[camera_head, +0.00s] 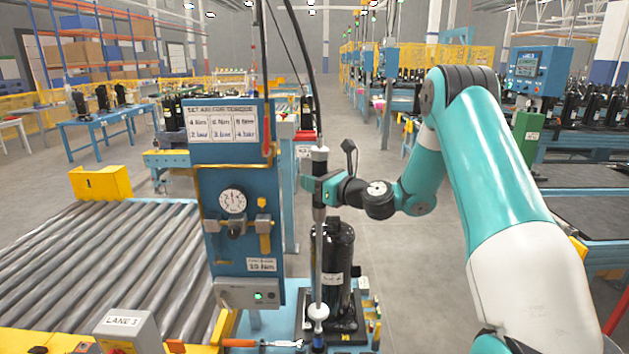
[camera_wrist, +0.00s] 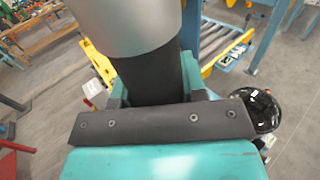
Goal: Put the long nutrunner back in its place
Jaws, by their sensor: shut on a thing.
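The long nutrunner (camera_head: 317,250) is an upright tool with a pale top, a dark grip and a long silver shaft. My gripper (camera_head: 319,188) is shut on its dark upper body, in front of the black compressor (camera_head: 343,258). In the wrist view the nutrunner (camera_wrist: 150,75) shows as a grey collar above a dark body between my gripper's jaws (camera_wrist: 160,100). The shaft's lower end meets a white round piece (camera_head: 318,311) low in the picture; I cannot tell whether that piece belongs to the tool. A holder for the nutrunner cannot be made out.
A blue panel (camera_head: 232,180) with a torque chart, a gauge and a control box stands close left of the tool. A roller conveyor (camera_head: 110,260) lies farther left. Dark cables hang from above near the nutrunner's top. Open floor (camera_head: 405,290) lies right of the compressor.

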